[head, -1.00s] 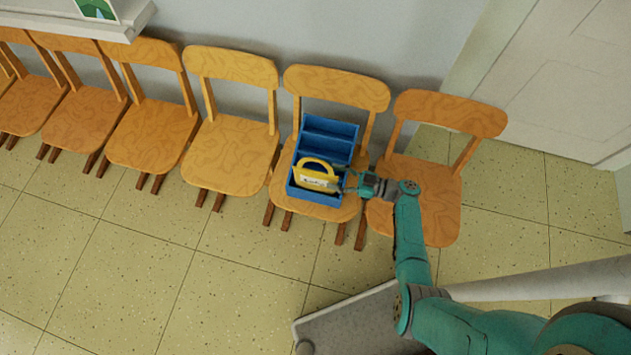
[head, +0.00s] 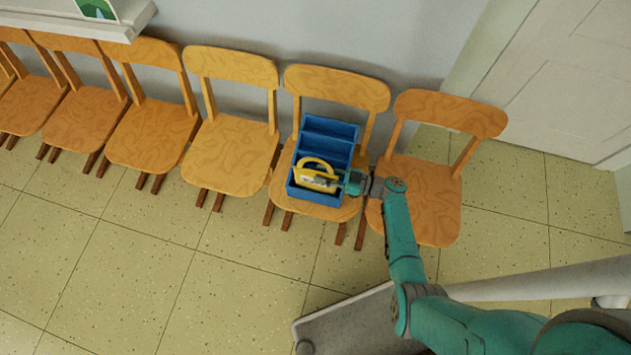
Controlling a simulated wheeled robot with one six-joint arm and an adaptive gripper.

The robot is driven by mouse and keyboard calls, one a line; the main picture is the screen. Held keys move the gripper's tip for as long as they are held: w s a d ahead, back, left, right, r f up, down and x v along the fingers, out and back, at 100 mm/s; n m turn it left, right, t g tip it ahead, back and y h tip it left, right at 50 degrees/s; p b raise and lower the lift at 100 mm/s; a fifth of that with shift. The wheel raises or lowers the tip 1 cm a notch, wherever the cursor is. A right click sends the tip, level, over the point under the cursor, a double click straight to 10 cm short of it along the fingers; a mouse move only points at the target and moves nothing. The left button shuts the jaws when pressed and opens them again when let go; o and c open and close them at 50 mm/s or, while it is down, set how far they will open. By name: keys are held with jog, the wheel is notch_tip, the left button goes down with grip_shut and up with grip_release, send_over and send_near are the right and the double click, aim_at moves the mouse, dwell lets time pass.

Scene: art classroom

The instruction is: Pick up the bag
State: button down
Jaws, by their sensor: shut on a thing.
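The bag (head: 312,172) is yellow with an arched handle and a pale label. It stands in the front compartment of a blue divided box (head: 328,127), which rests on a wooden chair seat. My gripper (head: 335,183) reaches in from the right and is shut on the right part of the bag. The fingers cover part of the label. The bag's lower edge is hidden inside the box.
The box's rear compartments look empty. The box's chair (head: 336,86) stands in a row of several wooden chairs along the wall, with an empty chair (head: 430,190) close on the right under my arm. A white shelf (head: 75,24) juts out at upper left.

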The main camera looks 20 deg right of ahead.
jog(key=shift+r, duration=0.15)
jog(key=shift+r, duration=4.85)
